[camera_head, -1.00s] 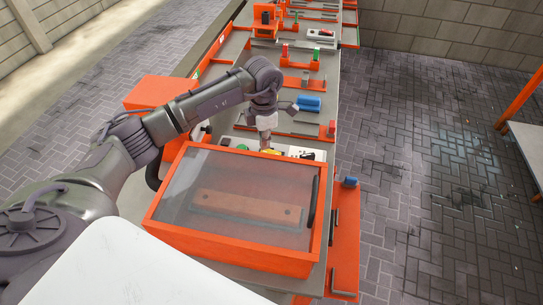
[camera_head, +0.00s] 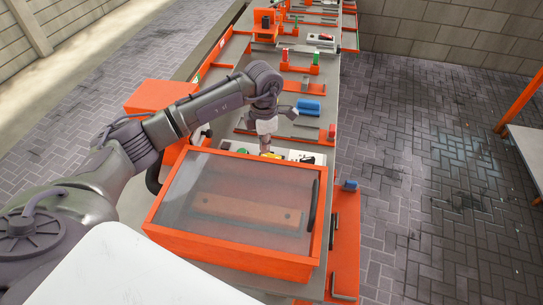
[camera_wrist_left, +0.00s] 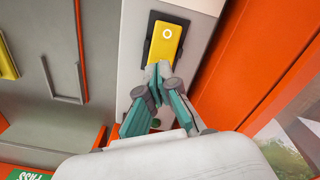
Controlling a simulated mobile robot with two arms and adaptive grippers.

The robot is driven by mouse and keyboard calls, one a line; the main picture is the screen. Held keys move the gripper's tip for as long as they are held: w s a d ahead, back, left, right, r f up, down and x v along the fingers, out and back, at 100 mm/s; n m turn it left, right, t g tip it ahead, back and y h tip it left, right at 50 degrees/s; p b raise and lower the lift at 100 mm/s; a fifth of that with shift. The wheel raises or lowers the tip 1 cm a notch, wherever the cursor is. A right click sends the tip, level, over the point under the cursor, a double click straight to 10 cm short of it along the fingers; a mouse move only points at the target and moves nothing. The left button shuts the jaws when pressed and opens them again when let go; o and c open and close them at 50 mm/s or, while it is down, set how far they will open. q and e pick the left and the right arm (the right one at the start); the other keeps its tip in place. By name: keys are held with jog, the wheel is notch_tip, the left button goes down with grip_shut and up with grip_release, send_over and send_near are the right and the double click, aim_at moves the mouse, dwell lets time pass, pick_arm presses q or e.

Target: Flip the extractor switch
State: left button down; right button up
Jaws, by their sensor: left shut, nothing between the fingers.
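The extractor switch (camera_wrist_left: 168,42) is a yellow rocker with a white circle mark, in a black frame on a pale panel strip in the left wrist view. In the head view a small yellow patch of it (camera_head: 275,156) shows on the panel behind the orange-framed box. My left gripper (camera_wrist_left: 158,70) is shut and empty. Its fingertips are at the lower edge of the yellow rocker in the wrist view; I cannot tell whether they touch it. In the head view the left gripper (camera_head: 266,148) points down at the panel. My right gripper is not in view.
An orange box with a clear lid (camera_head: 240,200) stands just in front of the panel. An orange wall (camera_wrist_left: 240,65) runs close beside the switch. The paved floor at the right is clear.

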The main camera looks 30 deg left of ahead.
pick_arm(q)
jog(key=shift+f+b, duration=1.05)
jog(key=shift+f, duration=0.25)
dwell(0.8)
jog(key=shift+r, duration=0.1)
jog(key=shift+r+p, duration=0.65)
jog(key=shift+r, duration=0.2)
jog(key=shift+r+p, duration=1.4)
jog(key=shift+r, duration=1.2)
